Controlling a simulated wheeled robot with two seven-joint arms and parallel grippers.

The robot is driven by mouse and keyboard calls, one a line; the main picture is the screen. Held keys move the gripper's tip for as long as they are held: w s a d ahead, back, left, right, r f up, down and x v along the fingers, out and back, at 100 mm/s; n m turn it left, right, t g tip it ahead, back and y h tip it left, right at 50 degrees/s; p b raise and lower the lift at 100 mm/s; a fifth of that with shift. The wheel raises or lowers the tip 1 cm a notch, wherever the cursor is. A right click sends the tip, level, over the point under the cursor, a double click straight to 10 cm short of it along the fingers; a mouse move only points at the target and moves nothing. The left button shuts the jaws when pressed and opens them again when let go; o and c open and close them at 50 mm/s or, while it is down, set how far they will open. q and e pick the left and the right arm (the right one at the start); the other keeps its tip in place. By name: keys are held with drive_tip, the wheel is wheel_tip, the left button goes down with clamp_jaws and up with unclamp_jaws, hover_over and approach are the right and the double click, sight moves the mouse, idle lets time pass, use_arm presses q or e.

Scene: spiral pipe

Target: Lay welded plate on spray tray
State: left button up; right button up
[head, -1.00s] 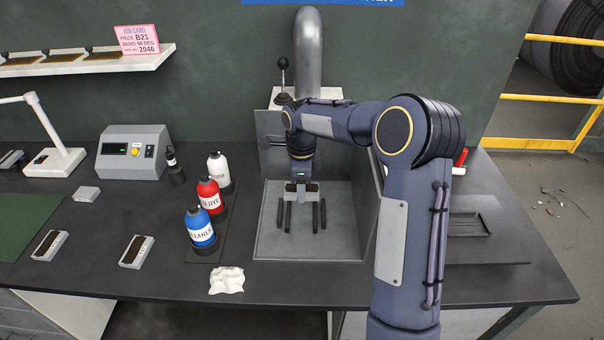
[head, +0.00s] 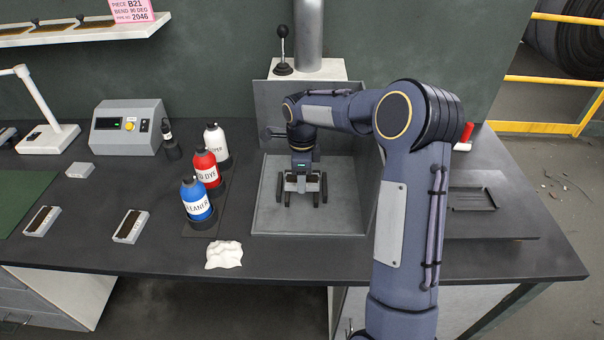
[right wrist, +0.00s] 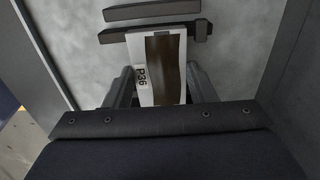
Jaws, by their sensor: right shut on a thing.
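My right gripper (head: 302,186) is shut on the welded plate, inside the spray booth and low over the spray tray. The plate (right wrist: 142,93) is pale with a brown band along it and the mark P36. In the right wrist view it sits between the two fingers, and its far end overlaps a dark bar. In the head view the plate is small and partly hidden by the gripper. The grey spray tray (head: 266,218) has dark support bars around the gripper. I cannot tell whether the plate touches them. My left gripper is not in view.
Grey side walls stand close around the tray. Blue (head: 196,203), red (head: 206,171) and white (head: 216,143) bottles stand left of it. A white cloth (head: 224,255) lies in front. Two more plates (head: 131,226) (head: 41,221) lie on the bench at left. A dark recessed tray (head: 475,200) is at right.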

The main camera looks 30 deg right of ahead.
drive_tip(key=o, duration=1.4)
drive_tip(key=shift+o, duration=0.7)
drive_tip(key=shift+f, duration=0.1)
wheel_tip(320, 180, up, 7)
drive_tip(key=shift+r, duration=0.5)
